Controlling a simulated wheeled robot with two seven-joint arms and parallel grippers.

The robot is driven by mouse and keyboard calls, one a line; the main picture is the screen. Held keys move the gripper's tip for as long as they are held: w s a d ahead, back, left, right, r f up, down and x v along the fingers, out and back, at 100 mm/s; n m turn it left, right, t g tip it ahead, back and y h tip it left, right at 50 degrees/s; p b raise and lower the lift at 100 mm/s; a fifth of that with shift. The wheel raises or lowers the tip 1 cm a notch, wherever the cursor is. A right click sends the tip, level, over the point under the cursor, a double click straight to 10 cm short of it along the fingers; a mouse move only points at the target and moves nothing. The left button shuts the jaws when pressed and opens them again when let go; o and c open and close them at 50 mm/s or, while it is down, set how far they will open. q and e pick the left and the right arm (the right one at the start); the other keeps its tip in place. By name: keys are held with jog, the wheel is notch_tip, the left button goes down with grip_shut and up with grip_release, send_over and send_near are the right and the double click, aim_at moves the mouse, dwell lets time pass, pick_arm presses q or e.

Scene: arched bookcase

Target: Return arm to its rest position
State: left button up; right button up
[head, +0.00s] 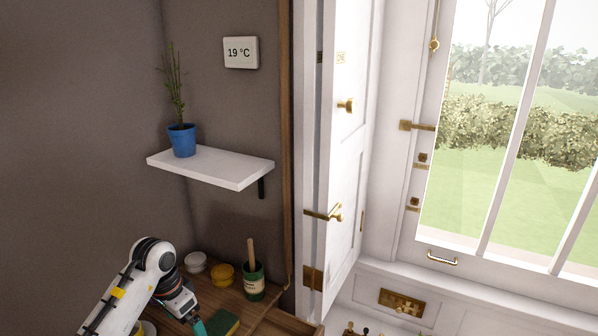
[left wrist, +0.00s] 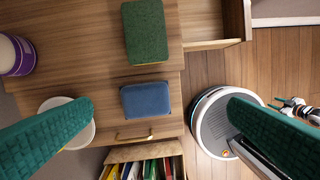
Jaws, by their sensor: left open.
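My left arm comes in from the lower left in the head view, with its gripper (head: 197,327) pointing down over the wooden cabinet top (head: 215,298), partly cut off by the bottom edge. In the left wrist view its two green textured fingers are wide apart, and the gripper (left wrist: 162,108) has nothing between its fingertips. A green sponge-like block (left wrist: 145,32) and a blue one (left wrist: 145,99) lie on the wood below, apart from the fingers. The green block also shows beside the gripper in the head view (head: 224,323).
A white jar (head: 195,263), a yellow jar (head: 222,274) and a green can (head: 253,284) with a wooden handle stand at the back. A white shelf (head: 212,168) holding a blue plant pot (head: 182,140) juts out above. An open drawer (left wrist: 218,44) sticks out.

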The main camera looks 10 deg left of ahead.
pick_arm(q)
jog(key=d+r+m+t+h, duration=0.2)
jog(key=d+m+t+h, duration=0.4)
jog(key=d, duration=0.9)
jog(key=s+d+r+t+h, duration=0.1)
jog(key=d+r+t+h, duration=0.3)
jog(key=r+t+h, duration=0.65)
jog(key=s+a+n+t+y, duration=0.2)
jog(key=a+n+t+y, duration=0.2)
jog(key=a+n+y, duration=0.95)
jog(key=s+f+g+y, duration=0.4)
jog(key=f+g+y, duration=0.1)
jog(key=f+y, duration=0.25)
jog(key=s+d+f+m+g+h, duration=0.2)
jog(key=s+f+g, duration=0.45)
jog(key=s, duration=0.35)
jog(key=s+d+f+m+g+h, duration=0.2)
jog(key=s+f+g, duration=0.4)
jog(key=s+f, duration=0.3)
jog(key=s+f+g, duration=0.1)
jog(key=s+f, duration=0.2)
jog(key=f, duration=2.1)
jog(key=s+a+f+g, duration=0.1)
jog(key=s+a+f, duration=0.2)
jog(key=s+f, duration=1.3)
jog(key=shift+g, duration=0.3)
